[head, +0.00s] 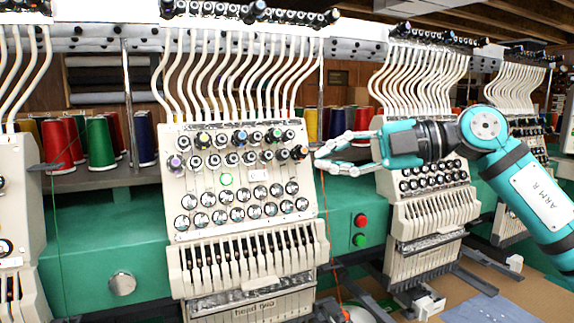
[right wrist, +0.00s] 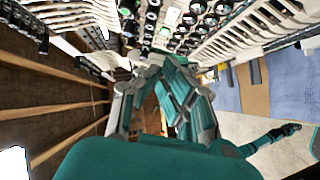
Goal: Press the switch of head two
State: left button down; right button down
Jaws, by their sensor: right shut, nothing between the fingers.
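Head two (head: 246,215) is the cream embroidery head in the middle of the head view, with the words "head two" on its lower edge. Its panel carries rows of round dials, a small green-lit round piece (head: 226,179) and a small white rectangular piece (head: 262,171). I cannot tell for sure which is the switch. My right gripper (head: 318,160) is shut and empty, its fingertips pointing left at the panel's right edge, by the dials. Whether it touches the panel is unclear. The right wrist view shows its closed fingers (right wrist: 168,65). My left gripper is not in view.
Another cream head (head: 430,190) stands to the right, partly behind my right arm. A red button (head: 361,220) and a green button (head: 360,240) sit on the green machine body between the heads. Thread cones (head: 100,145) stand on a shelf at left.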

aim_at(258, 175)
jog(key=w+p+x, duration=0.1)
jog(key=p+x, duration=0.1)
jog(key=x, duration=0.4)
jog(key=w+d+p+x, duration=0.1)
jog(key=p+x, duration=0.2)
jog(key=x, duration=0.3)
jog(key=shift+w+a+f, duration=0.2)
jog(key=shift+w+f, duration=0.2)
jog(key=shift+f, duration=0.05)
jog(key=shift+s, duration=0.1)
